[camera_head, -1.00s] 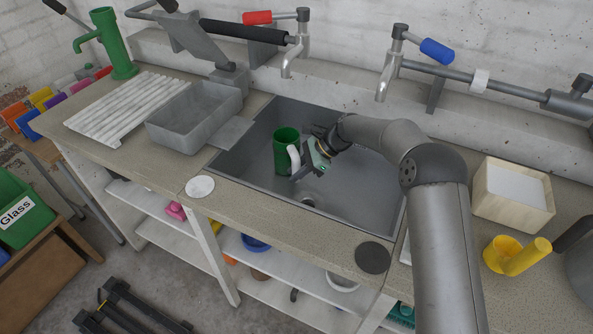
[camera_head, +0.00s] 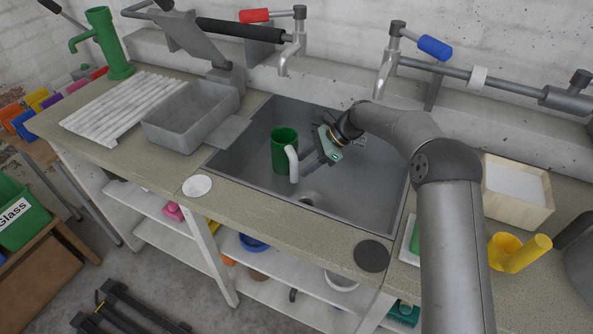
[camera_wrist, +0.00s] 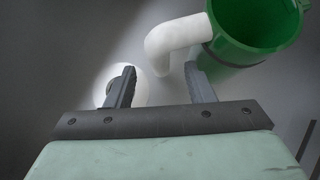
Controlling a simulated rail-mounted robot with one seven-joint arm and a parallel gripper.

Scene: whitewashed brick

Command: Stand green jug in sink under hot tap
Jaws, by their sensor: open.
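The green jug (camera_head: 284,148) stands upright in the left part of the grey sink (camera_head: 352,190), its white handle (camera_head: 292,163) facing the front right. The hot tap, with a red lever (camera_head: 254,15), has its spout (camera_head: 284,66) above the sink's back edge, behind the jug. My gripper (camera_head: 304,163) is open and empty inside the sink, just right of the jug. In the wrist view, my gripper (camera_wrist: 160,85) shows two parted fingers, and the jug (camera_wrist: 255,25) and its handle (camera_wrist: 178,42) lie beyond them at the upper right, apart from the fingers.
A blue-levered tap (camera_head: 434,47) stands at the back right. A grey basin (camera_head: 190,140) sits left of the sink. The drain (camera_head: 308,198) lies in front of my gripper. A wooden box (camera_head: 518,222) and a yellow cup (camera_head: 503,250) are at the right.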

